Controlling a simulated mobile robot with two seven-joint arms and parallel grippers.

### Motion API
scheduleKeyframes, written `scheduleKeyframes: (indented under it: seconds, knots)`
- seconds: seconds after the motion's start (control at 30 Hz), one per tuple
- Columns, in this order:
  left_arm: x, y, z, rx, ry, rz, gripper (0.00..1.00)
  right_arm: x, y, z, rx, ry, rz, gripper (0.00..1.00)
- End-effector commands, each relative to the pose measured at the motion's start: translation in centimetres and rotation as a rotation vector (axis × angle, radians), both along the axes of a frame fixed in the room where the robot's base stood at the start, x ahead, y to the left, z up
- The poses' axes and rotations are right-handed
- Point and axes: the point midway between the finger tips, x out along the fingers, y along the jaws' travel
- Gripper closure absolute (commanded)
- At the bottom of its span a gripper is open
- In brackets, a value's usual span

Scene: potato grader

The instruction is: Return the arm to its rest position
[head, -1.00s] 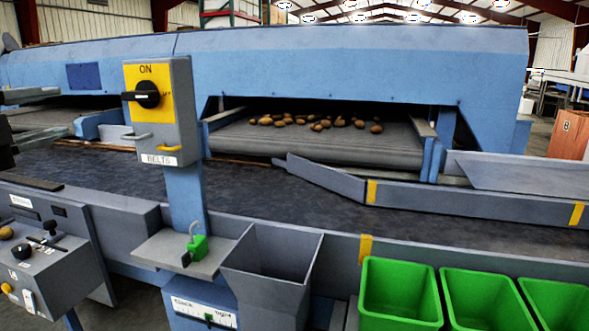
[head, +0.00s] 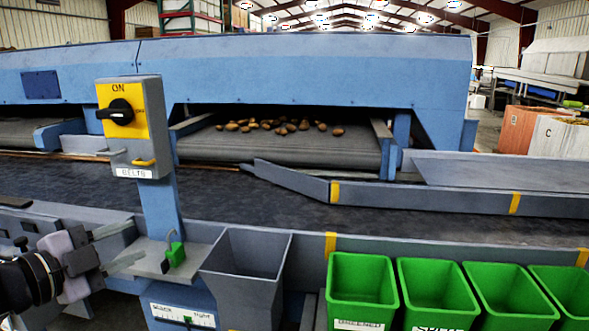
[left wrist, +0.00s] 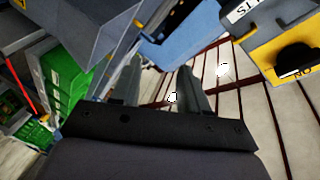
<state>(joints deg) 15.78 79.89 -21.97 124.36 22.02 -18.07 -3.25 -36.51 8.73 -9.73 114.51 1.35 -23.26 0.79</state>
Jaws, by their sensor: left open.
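My left gripper (head: 138,241) is low at the left edge in the head view. Its two grey fingers are apart and point right, with nothing between them. It appears in front of the grey shelf below the switch box (head: 138,122), and its fingers look clear of the box's knob. In the left wrist view the fingers (left wrist: 158,66) are spread and empty, with the yellow switch panel (left wrist: 283,45) at the upper right. My right gripper is not in view.
A green padlock-like block (head: 175,254) sits on the shelf. A grey hopper (head: 243,285) and several green bins (head: 362,297) line the front. Potatoes lie on the roller belt (head: 280,150). The dark belt (head: 250,203) in front looks empty.

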Motion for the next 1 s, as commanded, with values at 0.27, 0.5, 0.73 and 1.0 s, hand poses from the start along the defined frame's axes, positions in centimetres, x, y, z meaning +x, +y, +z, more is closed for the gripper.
scheduleKeyframes:
  seconds: [0.27,0.5,0.73,1.0]
  knots:
    - [-1.2,-3.5,-9.5,-0.273,0.174,0.043,0.55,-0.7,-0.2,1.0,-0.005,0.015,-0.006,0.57]
    - [-4.9,-5.9,-17.6,-0.49,0.338,0.16,0.55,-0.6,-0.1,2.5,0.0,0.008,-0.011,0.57]
    - [-10.8,-8.1,-24.9,-0.671,0.511,0.337,0.55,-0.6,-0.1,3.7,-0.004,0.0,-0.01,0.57]
    - [-17.8,-10.3,-30.5,-0.803,0.672,0.535,0.55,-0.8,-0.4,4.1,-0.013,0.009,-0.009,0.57]
